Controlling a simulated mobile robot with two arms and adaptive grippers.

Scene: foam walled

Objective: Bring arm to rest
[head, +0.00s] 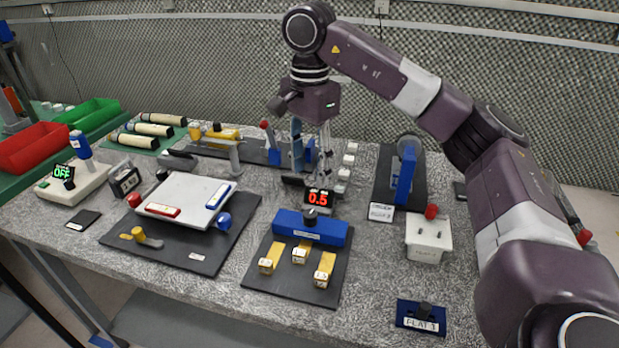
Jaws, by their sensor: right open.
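My right arm reaches in from the right, arching over the table. Its wrist points down, and the right gripper (326,148) hangs above the back middle of the table, behind the red "0.5" display (318,197). Its fingers are thin and partly lost against the blue and grey fixtures behind, and I see nothing held between them. My left gripper is not in view.
Below the gripper, a blue block (312,228) with yellow-topped pieces stands on a dark mat. A white plate fixture (188,194) is left, a blue upright fixture (405,175) right, a white box (428,238) nearer. Red (33,146) and green (90,115) bins stand far left.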

